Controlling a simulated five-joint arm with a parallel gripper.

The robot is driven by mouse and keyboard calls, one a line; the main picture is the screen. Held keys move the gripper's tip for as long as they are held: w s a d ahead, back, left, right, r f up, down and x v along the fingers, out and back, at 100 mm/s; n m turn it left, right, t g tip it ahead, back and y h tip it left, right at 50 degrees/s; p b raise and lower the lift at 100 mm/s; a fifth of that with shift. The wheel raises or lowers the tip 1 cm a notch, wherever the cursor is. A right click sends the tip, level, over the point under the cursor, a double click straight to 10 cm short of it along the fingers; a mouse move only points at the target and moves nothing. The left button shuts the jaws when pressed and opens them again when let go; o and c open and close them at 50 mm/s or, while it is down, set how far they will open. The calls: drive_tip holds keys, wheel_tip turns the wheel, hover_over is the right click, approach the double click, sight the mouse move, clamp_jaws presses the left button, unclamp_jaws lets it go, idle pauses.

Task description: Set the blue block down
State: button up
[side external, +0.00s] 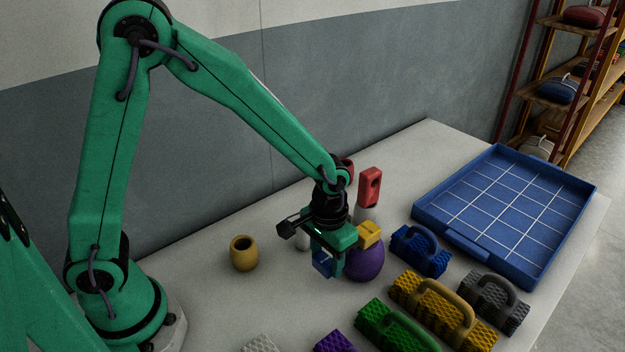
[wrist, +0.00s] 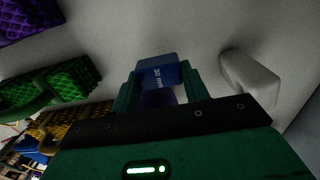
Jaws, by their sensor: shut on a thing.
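The blue block (side external: 321,264) is small and sits between the fingers of my gripper (side external: 327,266), over the grey-white table (side external: 215,300). In the wrist view the block (wrist: 158,72) shows white "20 mm" lettering on its face. My gripper (wrist: 160,88) is shut on it, with a green finger on each side. The block is low over the table, but I cannot tell whether its underside touches the surface.
A purple rounded object (side external: 366,264) and a yellow block (side external: 370,234) are close right of my gripper. A yellow cup (side external: 244,254) stands left. Several ridged handled pieces, including a blue one (side external: 419,250), lie right, before a blue gridded tray (side external: 465,249).

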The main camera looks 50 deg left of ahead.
sight(326, 270)
drive_tip(key=shift+f, duration=2.05)
drive_tip(key=shift+f, duration=0.1)
drive_tip(key=o, duration=1)
wheel_tip(326, 270, up, 12)
drive_tip(key=shift+r, duration=0.15)
